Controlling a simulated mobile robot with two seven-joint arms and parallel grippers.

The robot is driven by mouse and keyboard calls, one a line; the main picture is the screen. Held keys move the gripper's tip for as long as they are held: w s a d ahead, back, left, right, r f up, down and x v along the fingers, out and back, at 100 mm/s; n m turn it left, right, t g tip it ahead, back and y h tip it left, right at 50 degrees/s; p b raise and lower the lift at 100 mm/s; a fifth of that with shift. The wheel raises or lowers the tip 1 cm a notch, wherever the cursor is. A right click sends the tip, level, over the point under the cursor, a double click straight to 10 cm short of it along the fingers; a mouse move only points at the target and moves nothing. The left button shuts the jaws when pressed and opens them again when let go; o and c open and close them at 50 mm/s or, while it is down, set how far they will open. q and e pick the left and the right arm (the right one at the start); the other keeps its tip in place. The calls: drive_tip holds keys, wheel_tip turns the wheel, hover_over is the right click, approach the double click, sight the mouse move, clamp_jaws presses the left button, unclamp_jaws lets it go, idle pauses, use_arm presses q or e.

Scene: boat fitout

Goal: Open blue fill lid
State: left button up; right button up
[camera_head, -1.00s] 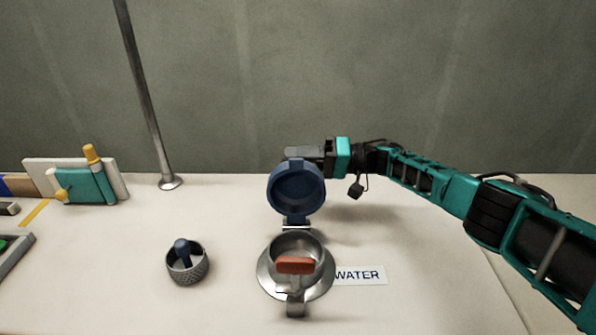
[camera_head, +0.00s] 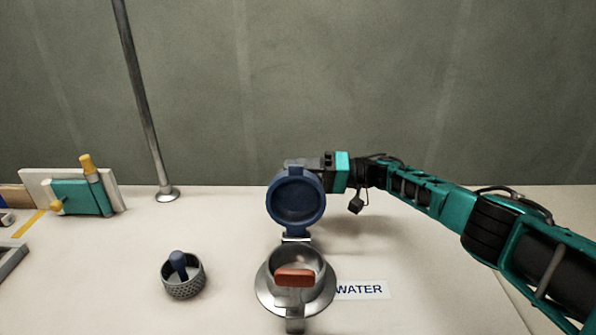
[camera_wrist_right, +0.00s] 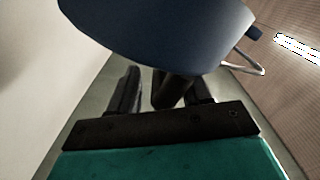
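The blue fill lid (camera_head: 296,201) stands upright on its hinge behind the steel water fill (camera_head: 262,290), its round inner side facing my head camera. The fill's mouth is uncovered, with a red-orange piece (camera_head: 295,278) across its front. My right gripper (camera_head: 300,163) is behind the lid's upper part, which hides most of its fingers. In the right wrist view, the lid (camera_wrist_right: 165,30) fills the top, close beyond the dark fingers (camera_wrist_right: 160,90). My left gripper is not in view.
A WATER label (camera_head: 362,290) lies right of the fill. A grey knurled cup (camera_head: 184,284) with a blue peg (camera_head: 178,264) stands to its left. A metal pole (camera_head: 148,110) rises behind. A teal block (camera_head: 80,198) and white board sit at the left.

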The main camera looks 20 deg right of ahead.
drive_tip(key=shift+s+f, duration=0.15)
drive_tip(key=shift+f, duration=0.1)
drive_tip(key=shift+d, duration=0.3)
drive_tip(key=v, duration=1.2)
drive_tip(key=shift+r+b, duration=0.3)
drive_tip(key=shift+b, duration=0.1)
drive_tip(key=shift+d, duration=0.15)
